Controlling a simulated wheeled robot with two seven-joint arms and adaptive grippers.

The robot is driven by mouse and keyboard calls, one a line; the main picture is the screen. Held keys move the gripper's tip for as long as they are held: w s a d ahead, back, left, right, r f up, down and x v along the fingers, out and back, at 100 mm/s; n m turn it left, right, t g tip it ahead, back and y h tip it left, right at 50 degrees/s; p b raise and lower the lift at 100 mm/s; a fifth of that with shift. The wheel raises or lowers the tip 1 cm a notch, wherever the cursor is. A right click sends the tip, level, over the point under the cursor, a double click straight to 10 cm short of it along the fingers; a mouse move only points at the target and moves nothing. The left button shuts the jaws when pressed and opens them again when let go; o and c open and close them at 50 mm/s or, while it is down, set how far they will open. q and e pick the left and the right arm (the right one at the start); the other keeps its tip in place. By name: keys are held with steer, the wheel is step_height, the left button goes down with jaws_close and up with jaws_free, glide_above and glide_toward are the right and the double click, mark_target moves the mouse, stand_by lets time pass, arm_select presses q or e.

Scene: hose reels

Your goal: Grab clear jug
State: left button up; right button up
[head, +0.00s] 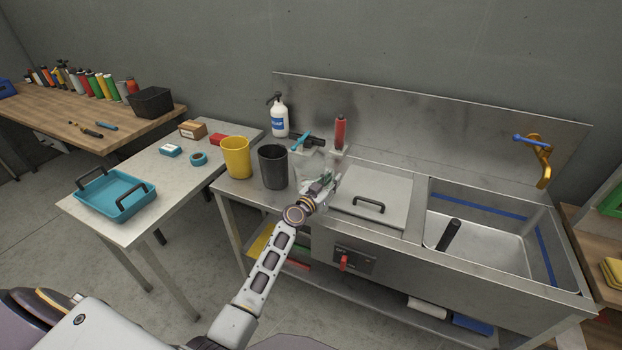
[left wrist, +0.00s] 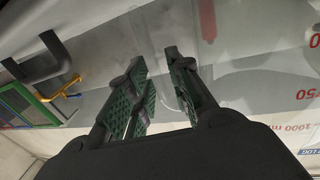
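The clear jug (head: 304,166) stands on the steel counter, right of the black cup; it is faint, and my gripper partly covers it in the head view. In the left wrist view the jug's see-through wall (left wrist: 270,85) with red volume marks fills the right side, very close. My left gripper (head: 328,183) is at the jug's front right side. Its green-padded fingers (left wrist: 160,75) are apart with a gap between them. I cannot tell whether they touch the jug or its handle. My right gripper is not in view.
A yellow cup (head: 236,157) and a black cup (head: 273,167) stand left of the jug. A spray bottle (head: 279,116) and a red bottle (head: 340,133) are behind. A lidded panel (head: 376,190) and a sink (head: 485,250) lie to the right.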

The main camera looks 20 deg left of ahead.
arm_select(q)
steer(key=shift+w+d, duration=0.1)
steer(key=shift+w, duration=0.3)
steer(key=shift+c, duration=0.2)
jaws_close()
